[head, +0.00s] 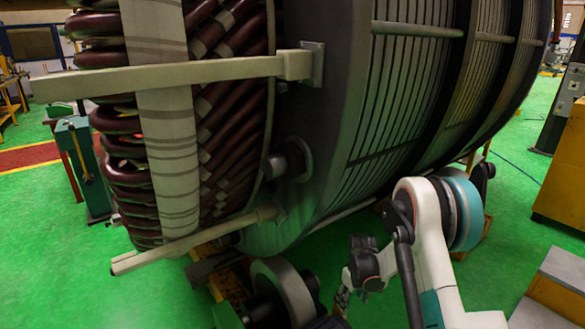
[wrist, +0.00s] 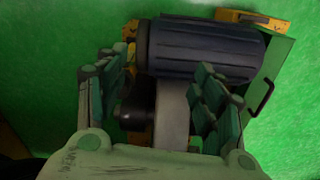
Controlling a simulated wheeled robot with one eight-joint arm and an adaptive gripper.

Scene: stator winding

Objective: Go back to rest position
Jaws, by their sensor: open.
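My gripper (head: 343,297) hangs low at the lower middle of the head view, beside the underside of the big stator. In the wrist view my gripper (wrist: 160,85) shows its two green-padded fingers spread wide apart with nothing clamped between them. Beyond the fingers lies a dark ribbed cylinder like a motor (wrist: 205,50), with a grey block (wrist: 172,115) below it. I cannot tell whether the fingers touch either one. My white and teal arm reaches in from the bottom right of the head view.
The large stator (head: 370,120) with dark red coils (head: 230,130) fills the upper head view. Two pale bars (head: 170,75) stick out from it to the left. A yellow cabinet (head: 562,170) stands at the right. Green floor (head: 500,215) is open between it and the stator.

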